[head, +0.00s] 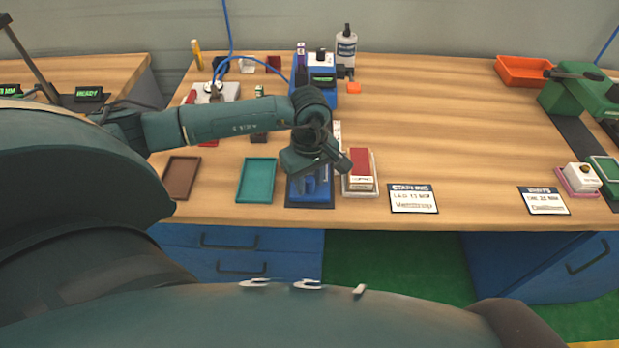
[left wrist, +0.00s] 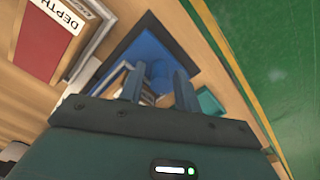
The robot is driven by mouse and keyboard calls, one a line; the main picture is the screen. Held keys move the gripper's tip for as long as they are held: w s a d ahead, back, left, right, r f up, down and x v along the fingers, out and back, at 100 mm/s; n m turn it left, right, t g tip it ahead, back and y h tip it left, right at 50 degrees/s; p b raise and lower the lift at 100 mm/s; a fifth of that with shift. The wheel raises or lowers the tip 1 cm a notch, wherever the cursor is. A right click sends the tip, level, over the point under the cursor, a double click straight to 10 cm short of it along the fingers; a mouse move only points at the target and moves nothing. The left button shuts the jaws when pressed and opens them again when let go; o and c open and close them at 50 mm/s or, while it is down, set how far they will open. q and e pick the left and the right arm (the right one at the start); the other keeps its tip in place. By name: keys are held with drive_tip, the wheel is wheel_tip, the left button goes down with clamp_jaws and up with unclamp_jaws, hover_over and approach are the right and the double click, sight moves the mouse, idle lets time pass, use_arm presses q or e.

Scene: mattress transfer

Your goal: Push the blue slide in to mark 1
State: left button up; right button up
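The blue slide (head: 312,188) lies on a dark base near the table's front edge, partly covered by my left gripper. Its blue surface also shows in the left wrist view (left wrist: 148,50), beyond the fingers. My left gripper (head: 318,175) hangs over it, pointing down. In the left wrist view its two fingers (left wrist: 158,88) stand apart with a blue part seen in the gap; I cannot tell whether they touch it. A white strip (head: 337,130) shows behind the gripper. Mark 1 cannot be made out. My right gripper is in neither view.
A red-topped block (head: 361,165) in a tray stands close right of the slide. A teal tray (head: 257,180) and a brown tray (head: 181,178) lie to its left. A printed card (head: 413,198) lies at the front. The table's middle right is clear.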

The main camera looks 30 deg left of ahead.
use_arm(q)
clamp_jaws()
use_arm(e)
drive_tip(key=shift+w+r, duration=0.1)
